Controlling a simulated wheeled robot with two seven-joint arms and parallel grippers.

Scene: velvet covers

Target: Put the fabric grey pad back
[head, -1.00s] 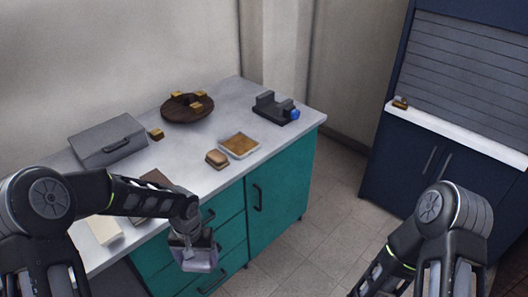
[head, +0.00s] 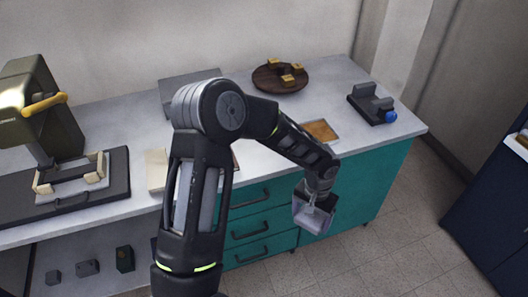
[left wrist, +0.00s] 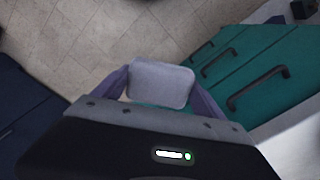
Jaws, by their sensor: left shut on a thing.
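The fabric grey pad (left wrist: 161,84) shows in the left wrist view as a pale grey rounded block between the two fingers. My left gripper (head: 312,217) is shut on it and holds it in the air in front of the teal cabinet's drawers, below the countertop level. In the head view the pad is mostly covered by the gripper. My right gripper is not in view.
The grey counter (head: 395,148) stands on teal cabinets. On it are a brown round tray (head: 262,82) with small yellow blocks, a black holder with a blue knob (head: 390,117), an orange-topped tray (head: 320,131) and a press machine (head: 38,105) at left. Floor lies open at right.

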